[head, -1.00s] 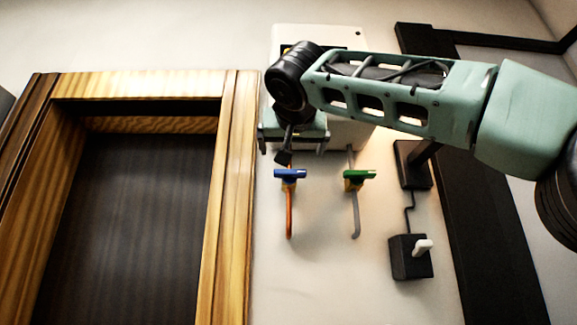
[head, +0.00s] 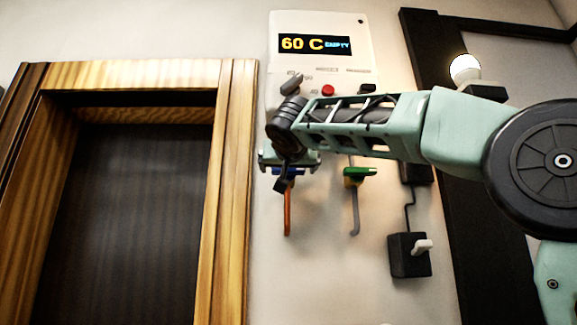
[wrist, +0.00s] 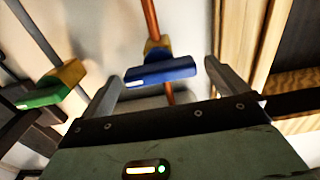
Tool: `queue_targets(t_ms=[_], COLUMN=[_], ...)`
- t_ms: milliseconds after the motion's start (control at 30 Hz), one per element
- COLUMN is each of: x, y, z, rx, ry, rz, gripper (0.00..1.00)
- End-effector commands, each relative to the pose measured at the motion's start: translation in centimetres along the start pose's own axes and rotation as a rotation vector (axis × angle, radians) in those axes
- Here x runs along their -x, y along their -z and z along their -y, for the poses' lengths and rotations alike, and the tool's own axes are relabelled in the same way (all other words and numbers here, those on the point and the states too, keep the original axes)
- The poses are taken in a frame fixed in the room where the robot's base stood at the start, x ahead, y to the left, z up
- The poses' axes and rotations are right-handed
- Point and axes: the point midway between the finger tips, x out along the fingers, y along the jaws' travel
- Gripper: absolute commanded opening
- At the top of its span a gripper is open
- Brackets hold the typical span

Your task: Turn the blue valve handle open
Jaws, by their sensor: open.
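The blue valve handle (wrist: 160,72) sits crosswise on a brass valve body (wrist: 157,47) on a copper pipe (wrist: 151,18). In the head view the blue handle (head: 280,171) is partly hidden behind my gripper (head: 288,165). In the wrist view my gripper (wrist: 165,88) is open, with one finger at each side of the handle's lower edge. The handle lies between and slightly beyond the fingertips. I cannot tell whether either finger touches it.
A green valve handle (head: 360,172) on a grey pipe (head: 355,215) is close to the right. The brewer's display (head: 315,45) reads "60 C EMPTY". A black switch box (head: 408,262) is lower right, a wooden frame (head: 232,200) left.

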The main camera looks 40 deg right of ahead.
Motion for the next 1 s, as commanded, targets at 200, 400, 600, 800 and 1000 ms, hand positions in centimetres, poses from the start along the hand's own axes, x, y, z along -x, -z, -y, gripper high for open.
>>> queue_targets(t_ms=[200,400,600,800,1000], x=[0.04,0.05,0.06,0.06,0.07], y=[0.03,0.02,-0.03,-0.08,-0.06], z=[0.0,0.0,0.03,0.06,0.13], rx=[0.0,0.006,0.061,0.191,0.372], ry=[0.0,0.0,0.001,0.0,0.0], rz=[0.0,-0.001,-0.001,-0.002,-0.003], gripper=[0.53,0.54,0.54,0.54,0.54])
